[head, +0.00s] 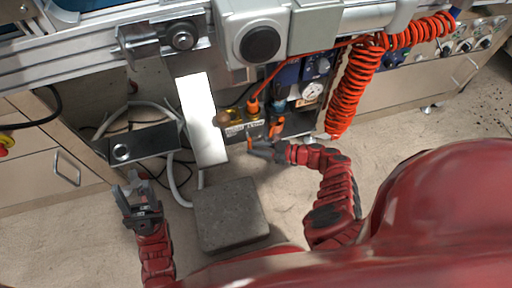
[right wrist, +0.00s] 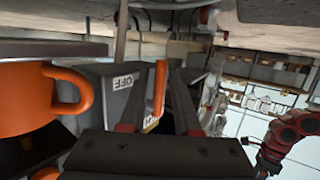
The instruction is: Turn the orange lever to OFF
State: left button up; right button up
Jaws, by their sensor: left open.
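The orange lever (right wrist: 159,88) stands upright in the right wrist view, between the two fingers of my right gripper (right wrist: 158,95). A white OFF label (right wrist: 123,82), upside down in this view, is on the grey box just left of it. A second label beside the lever's lower end is mostly hidden. In the head view my right gripper (head: 255,150) is at the low front of the machine, with a sliver of the lever (head: 249,144) at its tips. Its fingers are apart, and I see no clear grip. My left gripper (head: 137,192) is open and empty at lower left.
A large orange part with a loop (right wrist: 68,90) is close on the left in the right wrist view. In the head view, a coiled red hose (head: 352,95) and a gauge (head: 312,91) are right of the lever. A grey block (head: 232,215) is on the floor between my arms.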

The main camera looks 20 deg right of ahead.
jog(key=v, duration=1.7)
jog(key=shift+s+d+r, duration=0.1)
